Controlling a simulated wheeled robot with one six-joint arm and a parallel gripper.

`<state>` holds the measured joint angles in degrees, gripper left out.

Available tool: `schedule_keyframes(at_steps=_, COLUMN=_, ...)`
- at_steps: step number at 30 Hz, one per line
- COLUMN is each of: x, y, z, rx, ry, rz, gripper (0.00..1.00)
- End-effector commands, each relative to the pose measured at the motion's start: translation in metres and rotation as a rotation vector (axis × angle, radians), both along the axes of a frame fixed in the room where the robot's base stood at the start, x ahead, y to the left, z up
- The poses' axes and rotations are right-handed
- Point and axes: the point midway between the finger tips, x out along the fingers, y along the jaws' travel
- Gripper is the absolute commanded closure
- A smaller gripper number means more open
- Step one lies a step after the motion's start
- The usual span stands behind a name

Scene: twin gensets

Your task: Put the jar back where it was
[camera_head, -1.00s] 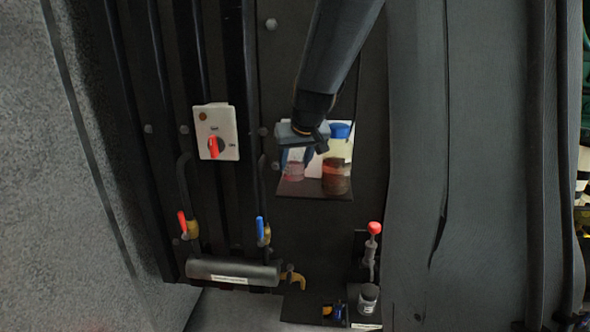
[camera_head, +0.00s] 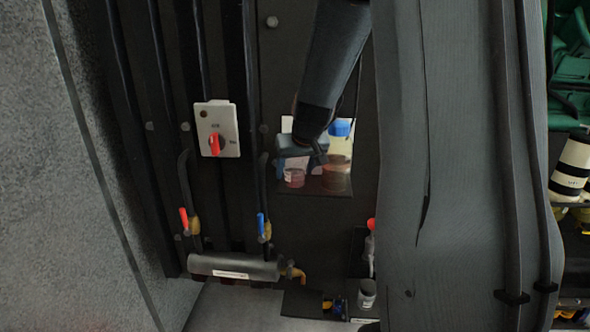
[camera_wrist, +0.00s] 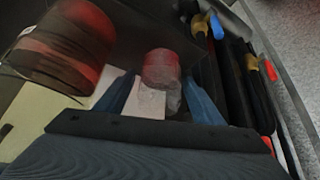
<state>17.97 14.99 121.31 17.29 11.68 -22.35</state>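The jar (camera_head: 294,178), small with pink-red contents, is upright on the small wall shelf (camera_head: 315,191) in the head view, at the shelf's left side. In the wrist view the jar (camera_wrist: 161,69) appears between and just beyond my two blue fingertips. My gripper (camera_wrist: 158,88) is open, with gaps seen between the fingers and the jar. In the head view my gripper (camera_head: 298,163) is at the shelf, just above the jar and partly covering it. Whether a finger touches the jar cannot be told.
A larger blue-capped bottle (camera_head: 338,160) with reddish contents stands right of the jar; it looms at upper left in the wrist view (camera_wrist: 64,45). A switch box (camera_head: 217,130), red and blue valve handles and a grey cylinder (camera_head: 232,268) are on the wall left and below.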

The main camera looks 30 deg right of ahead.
Motion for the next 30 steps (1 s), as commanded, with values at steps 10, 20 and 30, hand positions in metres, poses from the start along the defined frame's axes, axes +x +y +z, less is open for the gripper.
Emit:
schedule_keyframes(at_steps=10, x=-0.003, y=0.001, z=0.01, rx=-0.001, ry=-0.003, rz=0.0, gripper=0.38)
schedule_keyframes(at_steps=20, x=-0.03, y=0.006, z=0.052, rx=-0.001, ry=-0.005, rz=0.0, gripper=0.38)
schedule_keyframes(at_steps=30, x=-0.056, y=0.012, z=0.092, rx=-0.001, ry=-0.002, rz=0.001, gripper=0.38)
